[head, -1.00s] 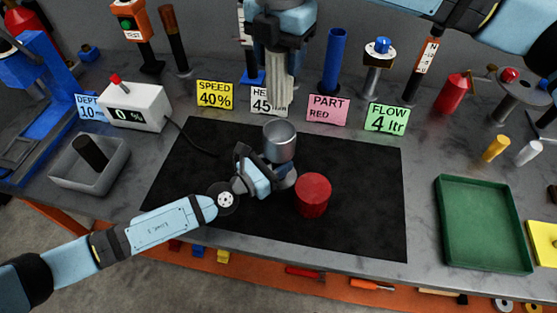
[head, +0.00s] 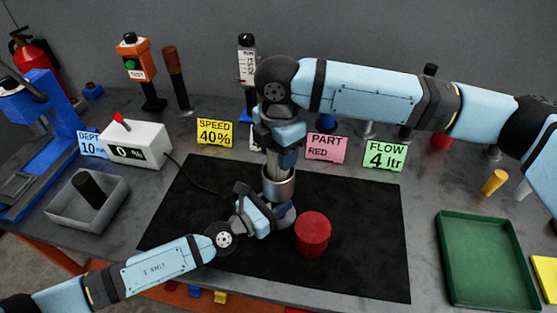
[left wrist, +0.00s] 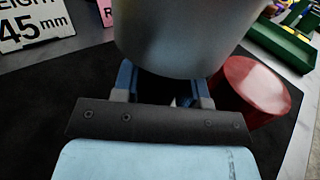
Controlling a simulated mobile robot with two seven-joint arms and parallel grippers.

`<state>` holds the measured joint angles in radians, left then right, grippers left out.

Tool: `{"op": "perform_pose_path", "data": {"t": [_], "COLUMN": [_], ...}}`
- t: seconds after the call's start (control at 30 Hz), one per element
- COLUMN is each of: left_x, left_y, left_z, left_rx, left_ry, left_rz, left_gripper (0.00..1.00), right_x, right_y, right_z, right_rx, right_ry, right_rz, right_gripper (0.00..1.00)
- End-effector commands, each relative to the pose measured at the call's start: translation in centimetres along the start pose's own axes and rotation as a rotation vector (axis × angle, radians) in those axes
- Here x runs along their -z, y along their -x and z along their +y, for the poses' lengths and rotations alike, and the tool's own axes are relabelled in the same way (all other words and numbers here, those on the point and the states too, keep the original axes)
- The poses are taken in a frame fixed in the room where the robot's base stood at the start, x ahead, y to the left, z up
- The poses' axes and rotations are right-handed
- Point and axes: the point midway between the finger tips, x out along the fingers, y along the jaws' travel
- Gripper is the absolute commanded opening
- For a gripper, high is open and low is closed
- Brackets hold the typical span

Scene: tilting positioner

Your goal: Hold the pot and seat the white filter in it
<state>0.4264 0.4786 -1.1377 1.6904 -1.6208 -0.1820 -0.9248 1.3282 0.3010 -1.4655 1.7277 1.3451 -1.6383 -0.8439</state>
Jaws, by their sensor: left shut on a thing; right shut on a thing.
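The pot (head: 278,188) is a grey metal cup above the black mat; its lower body fills the top of the left wrist view (left wrist: 185,40). My left gripper (head: 268,213) is shut on the pot from the front left; its two fingers (left wrist: 163,85) reach under and around its lower part. My right gripper (head: 280,160) points straight down at the pot's mouth, shut on the white filter. The filter itself is hidden now by the gripper and the pot wall, so I cannot tell how deep it sits.
A red cylinder (head: 313,233) stands close right of the pot on the black mat (head: 360,265). A green tray (head: 487,260) lies at the right. A grey bin (head: 68,217) and a white control box (head: 135,145) stand left. Sign cards line the back.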

Motion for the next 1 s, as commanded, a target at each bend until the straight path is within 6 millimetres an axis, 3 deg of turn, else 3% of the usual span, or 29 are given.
{"op": "perform_pose_path", "data": {"t": [0.2,0.53,0.57,0.67,1.0], "left_x": [0.0,0.0,0.0,0.0,0.0], "left_y": [0.0,0.0,0.0,0.0,0.0], "left_z": [0.0,0.1,0.1,0.1,0.1], "left_rx": [-0.001,-0.001,-0.001,-0.001,-0.001], "left_ry": [0.0,-0.001,-0.001,-0.001,-0.001], "left_rz": [0.0,0.0,0.0,0.0,0.0], "left_gripper": [0.0,0.0,0.0,0.0,0.0], "right_x": [0.0,0.0,0.0,0.0,0.0], "right_y": [-2.7,-3.0,-3.0,-3.0,-2.5], "right_z": [0.0,0.0,0.0,0.0,0.0], "right_rx": [0.001,0.001,0.001,0.0,-0.001], "right_ry": [0.001,0.001,0.001,0.001,0.001], "right_rz": [0.001,0.001,0.001,0.001,0.0], "right_gripper": [0.25,0.25,0.55,0.76,0.76]}}
